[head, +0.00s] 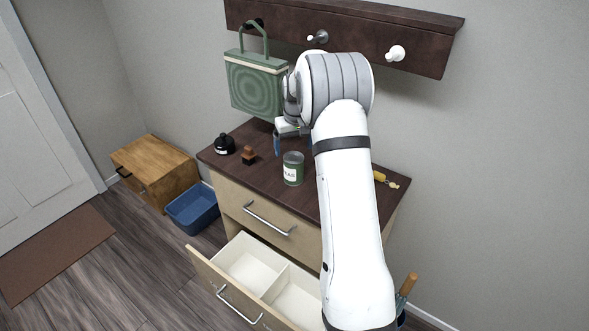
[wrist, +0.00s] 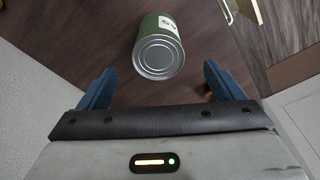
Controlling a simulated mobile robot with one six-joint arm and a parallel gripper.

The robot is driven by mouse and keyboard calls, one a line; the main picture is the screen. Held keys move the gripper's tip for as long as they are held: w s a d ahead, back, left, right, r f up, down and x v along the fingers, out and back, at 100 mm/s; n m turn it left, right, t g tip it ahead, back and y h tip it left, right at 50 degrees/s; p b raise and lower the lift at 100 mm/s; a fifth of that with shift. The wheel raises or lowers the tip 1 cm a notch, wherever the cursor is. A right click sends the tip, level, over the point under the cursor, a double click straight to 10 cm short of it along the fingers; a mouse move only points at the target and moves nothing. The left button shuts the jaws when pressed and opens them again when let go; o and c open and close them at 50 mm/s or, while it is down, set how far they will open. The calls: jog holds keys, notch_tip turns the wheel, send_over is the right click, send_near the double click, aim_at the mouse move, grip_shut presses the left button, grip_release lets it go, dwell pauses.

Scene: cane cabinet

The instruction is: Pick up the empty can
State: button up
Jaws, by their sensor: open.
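The can (head: 293,170) is green with a white label and stands upright on the dark top of the cabinet. In the wrist view the can (wrist: 158,50) shows its bare metal end, ahead of my fingers and roughly between their lines. My gripper (wrist: 164,88) is open, with its two blue fingers spread wide and nothing between them. In the head view my gripper (head: 292,142) is above the cabinet top, close behind the can; the arm hides part of it.
A black round pot (head: 224,144) and a small wooden stamp (head: 249,156) stand left of the can. A yellow key tag (head: 380,176) lies to the right. The lower drawer (head: 245,262) is open and looks empty. A green bag (head: 257,85) hangs from the peg rail (head: 350,30).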

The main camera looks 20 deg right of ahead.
aim_at(294, 157)
jog(key=shift+w+d+f, duration=0.15)
jog(key=shift+w+f, duration=0.1)
jog(key=shift+f, duration=0.4)
jog(key=f, duration=0.2)
jog(key=f+p, duration=0.1)
jog(key=f, duration=0.1)
jog(key=f+p, duration=0.1)
jog(key=f, duration=0.1)
jog(key=shift+w+f, duration=0.35)
jog(key=shift+f, duration=0.05)
jog(key=shift+c, duration=0.6)
jog(key=c, duration=1)
notch_tip(294, 157, up, 10)
jog(key=shift+r+b, duration=0.1)
jog(key=shift+b, duration=0.8)
